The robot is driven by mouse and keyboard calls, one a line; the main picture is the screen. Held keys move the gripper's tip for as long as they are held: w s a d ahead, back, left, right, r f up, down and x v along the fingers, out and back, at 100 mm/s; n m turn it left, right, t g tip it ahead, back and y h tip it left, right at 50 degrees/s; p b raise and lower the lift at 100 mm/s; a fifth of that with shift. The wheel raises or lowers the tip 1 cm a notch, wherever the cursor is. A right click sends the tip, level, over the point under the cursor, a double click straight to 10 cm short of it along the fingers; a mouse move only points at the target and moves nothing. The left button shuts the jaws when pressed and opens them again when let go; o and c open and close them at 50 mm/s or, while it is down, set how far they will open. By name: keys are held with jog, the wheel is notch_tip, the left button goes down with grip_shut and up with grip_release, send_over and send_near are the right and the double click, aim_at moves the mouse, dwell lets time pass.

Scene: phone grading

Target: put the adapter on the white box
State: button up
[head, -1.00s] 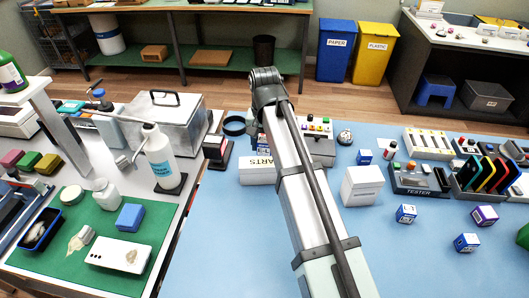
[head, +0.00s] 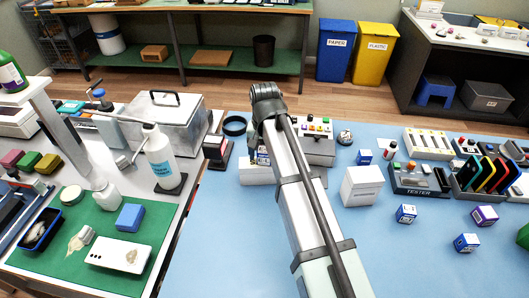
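A white box (head: 362,187) with a small label stands upright on the blue mat, right of my arm. A second, lower white box (head: 252,173) lies left of my arm and is partly covered by it. I cannot pick out the adapter for sure; it may be hidden behind my arm. Small dark and blue detail shows above the lower white box, too small to identify.
Small blue-and-white cubes (head: 405,214) and a purple one (head: 484,215) lie on the blue mat (head: 400,265). A tester (head: 415,180) and a rack of coloured phones (head: 482,175) stand at right. A bottle (head: 160,158) stands on the left bench. The front mat is mostly clear.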

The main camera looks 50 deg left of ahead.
aim_at(264, 150)
jog(key=shift+o, duration=0.3)
jog(key=shift+r, duration=0.1)
notch_tip(264, 150, up, 12)
dwell(0.5)
